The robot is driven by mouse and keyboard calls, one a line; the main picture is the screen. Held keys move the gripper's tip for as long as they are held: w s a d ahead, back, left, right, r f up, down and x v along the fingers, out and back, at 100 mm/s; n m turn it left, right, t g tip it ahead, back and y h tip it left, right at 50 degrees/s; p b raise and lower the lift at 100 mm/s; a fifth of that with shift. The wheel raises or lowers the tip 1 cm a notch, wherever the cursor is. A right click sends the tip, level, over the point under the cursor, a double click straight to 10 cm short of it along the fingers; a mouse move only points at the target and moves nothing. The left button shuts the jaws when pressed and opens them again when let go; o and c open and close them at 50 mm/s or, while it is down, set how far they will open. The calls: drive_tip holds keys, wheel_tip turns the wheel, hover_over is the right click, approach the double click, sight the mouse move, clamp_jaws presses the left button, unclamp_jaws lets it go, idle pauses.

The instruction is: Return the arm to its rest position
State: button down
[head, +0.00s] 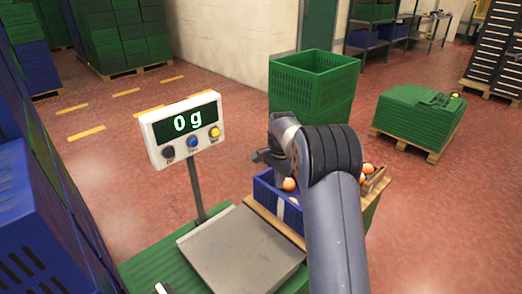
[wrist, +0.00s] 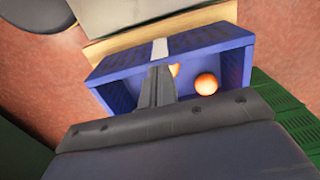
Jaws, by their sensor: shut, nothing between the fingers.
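My arm reaches up from the bottom of the head view and bends at its dark joint. My gripper (head: 268,157) is partly hidden there, above a blue crate (head: 265,187). In the wrist view my gripper (wrist: 160,72) is shut and empty, its fingers together in front of the blue crate (wrist: 205,40). An orange (wrist: 206,84) lies in the crate, and another is partly hidden behind the fingers. In the head view an orange (head: 289,184) shows in the crate beside my arm.
A scale plate (head: 240,252) lies left of the arm, and its display (head: 182,130) reads 0 g. A tall green crate (head: 312,80) stands behind the arm. Blue crates (head: 30,230) rise at the left edge. Red floor is open between the display and green crate.

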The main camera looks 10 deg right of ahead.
wheel_tip(320, 180, down, 11)
drive_tip(key=shift+f+b, duration=0.1)
drive_tip(key=shift+b, duration=0.25)
drive_tip(key=shift+s+a, duration=0.25)
drive_tip(key=shift+a, duration=0.25)
drive_tip(key=shift+s+a+r, duration=0.2)
drive_tip(key=shift+s+a, duration=0.1)
drive_tip(key=shift+a, duration=0.05)
